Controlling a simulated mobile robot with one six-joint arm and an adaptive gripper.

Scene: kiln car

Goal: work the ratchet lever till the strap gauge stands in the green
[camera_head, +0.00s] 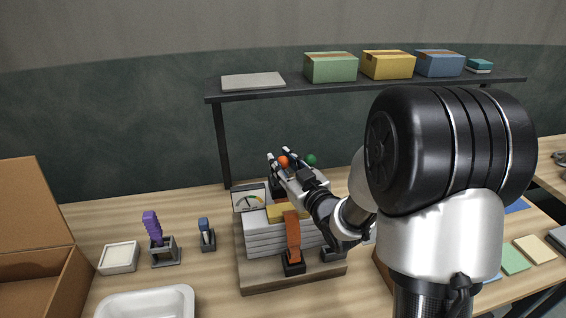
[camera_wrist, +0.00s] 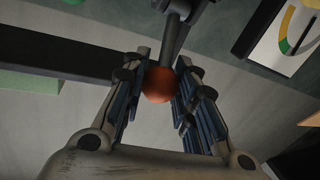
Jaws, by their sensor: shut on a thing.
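My gripper (camera_head: 279,158) is shut on the orange ball knob (camera_head: 283,162) of the ratchet lever, above the kiln car load. In the wrist view the knob (camera_wrist: 159,85) sits between the two fingers, with the dark lever rod (camera_wrist: 174,45) running up from it. The strap gauge (camera_head: 250,199) stands at the load's left; its needle is too small to read. The gauge (camera_wrist: 288,35) is partly cut off in the wrist view, with a green band showing. An orange strap (camera_head: 292,235) runs down the front of the stacked grey slabs (camera_head: 262,240). The lever's base is mostly hidden.
A green ball (camera_head: 311,160) shows just right of my gripper. A dark shelf (camera_head: 350,87) with boxes stands behind. On the table's left are a purple-handled tool (camera_head: 152,226), a small blue-topped tool (camera_head: 204,228), a white tray (camera_head: 147,303) and an open carton (camera_head: 35,215).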

